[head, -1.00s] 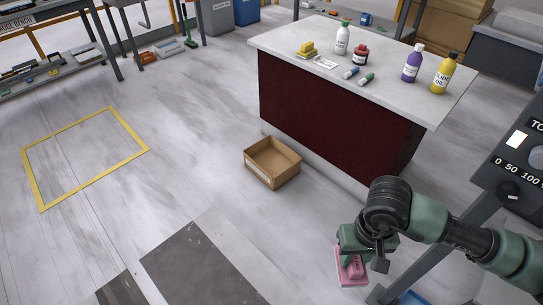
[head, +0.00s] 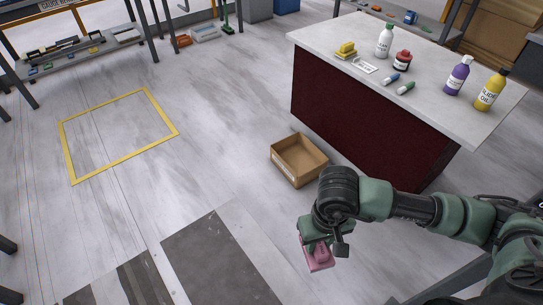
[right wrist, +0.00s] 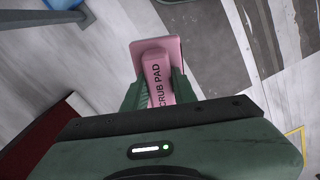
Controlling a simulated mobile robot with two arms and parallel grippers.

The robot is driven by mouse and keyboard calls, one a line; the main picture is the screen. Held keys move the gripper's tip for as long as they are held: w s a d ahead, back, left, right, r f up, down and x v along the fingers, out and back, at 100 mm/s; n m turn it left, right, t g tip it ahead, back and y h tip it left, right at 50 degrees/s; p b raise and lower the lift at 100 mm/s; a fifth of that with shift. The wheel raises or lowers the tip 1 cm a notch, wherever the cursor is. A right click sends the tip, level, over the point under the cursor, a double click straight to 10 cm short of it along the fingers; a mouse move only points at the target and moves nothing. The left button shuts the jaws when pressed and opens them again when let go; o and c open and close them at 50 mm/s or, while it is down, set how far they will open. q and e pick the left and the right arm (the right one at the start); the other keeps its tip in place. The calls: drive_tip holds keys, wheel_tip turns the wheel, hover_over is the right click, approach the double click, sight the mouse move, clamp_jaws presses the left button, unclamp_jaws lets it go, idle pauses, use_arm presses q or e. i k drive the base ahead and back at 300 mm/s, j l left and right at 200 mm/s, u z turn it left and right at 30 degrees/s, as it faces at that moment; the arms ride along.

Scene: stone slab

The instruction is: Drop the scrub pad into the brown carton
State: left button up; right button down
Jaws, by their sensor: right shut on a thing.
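The pink scrub pad (head: 318,259) is in my right gripper (head: 317,243), which is shut on it and holds it in the air. In the right wrist view the pad (right wrist: 156,62) shows its "SCRUB PAD" lettering between the two green fingers (right wrist: 152,92). The brown carton (head: 299,160) stands open and empty on the floor in the head view. It is above and slightly left of my right gripper in the picture, apart from it. My left gripper is not in view.
A dark red counter with a stone slab top (head: 437,73) stands just right of the carton. Bottles (head: 457,75), a yellow item (head: 346,49) and markers stand or lie on it. A yellow floor outline (head: 118,137) is at the left. The floor left of the carton is clear.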

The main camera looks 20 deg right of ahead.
sight(300, 164)
drive_tip(key=i+l+u, duration=0.3)
drive_tip(key=i+l, duration=0.2)
drive_tip(key=l, duration=0.2)
drive_tip(key=i+l+u, duration=0.15)
drive_tip(key=l, duration=0.25)
drive_tip(key=i+l+u, duration=0.15)
drive_tip(key=l, duration=0.25)
drive_tip(key=i, duration=0.1)
